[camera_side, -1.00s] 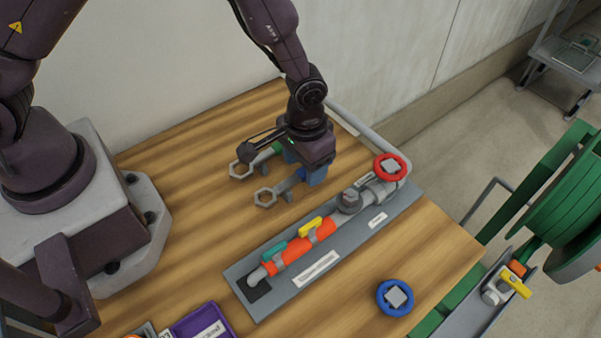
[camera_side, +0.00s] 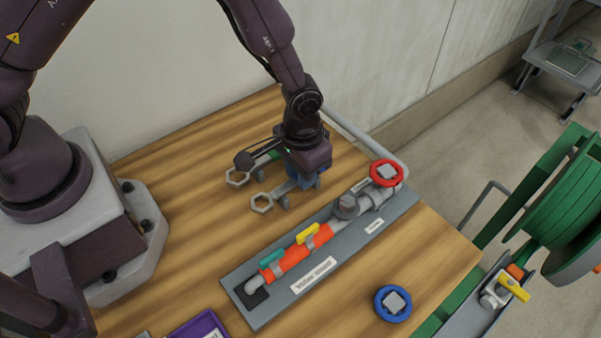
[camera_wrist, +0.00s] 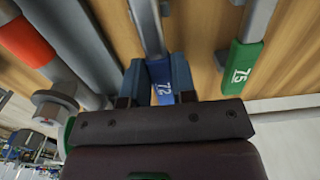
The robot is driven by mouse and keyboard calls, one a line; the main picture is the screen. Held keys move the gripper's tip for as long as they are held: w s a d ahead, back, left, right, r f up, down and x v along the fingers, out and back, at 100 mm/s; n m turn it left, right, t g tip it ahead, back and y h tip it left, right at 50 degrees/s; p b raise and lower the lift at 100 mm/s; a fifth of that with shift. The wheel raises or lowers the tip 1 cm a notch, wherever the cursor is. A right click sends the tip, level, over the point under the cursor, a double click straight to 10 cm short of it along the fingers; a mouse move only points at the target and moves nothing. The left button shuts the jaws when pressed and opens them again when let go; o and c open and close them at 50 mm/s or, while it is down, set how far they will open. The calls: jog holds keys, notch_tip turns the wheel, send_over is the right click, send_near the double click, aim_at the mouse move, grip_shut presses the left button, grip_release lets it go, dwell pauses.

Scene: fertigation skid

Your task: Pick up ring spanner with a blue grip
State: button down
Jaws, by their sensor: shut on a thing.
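The ring spanner with a blue grip (camera_side: 262,203) lies with its open grey ring toward the lower left in the side view. In the wrist view its blue grip (camera_wrist: 161,70), marked 72, sits between the two blue fingers. My gripper (camera_wrist: 160,84) is shut on this grip from above; the side view also shows my gripper (camera_side: 303,176), which hides most of the grip. The spanner appears to sit at its resting place, beside small grey pegs.
A similar spanner with a green grip (camera_wrist: 242,65) lies close alongside; its ring (camera_side: 237,178) shows behind. A grey plate (camera_side: 245,300) with orange pipe, valves and a red handwheel (camera_side: 386,173) is in front. A blue handwheel (camera_side: 393,303) lies nearer.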

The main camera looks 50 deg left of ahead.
notch_tip(320, 180, up, 2)
jog(key=shift+r, duration=0.25)
jog(key=s+a+r, duration=0.2)
jog(key=s+r, duration=0.4)
jog(key=r, duration=0.2)
jog(key=s+a+r, duration=0.2)
jog(key=s+r, duration=0.5)
jog(key=r, duration=0.1)
jog(key=shift+a, duration=0.4)
jog(key=shift+s, duration=0.1)
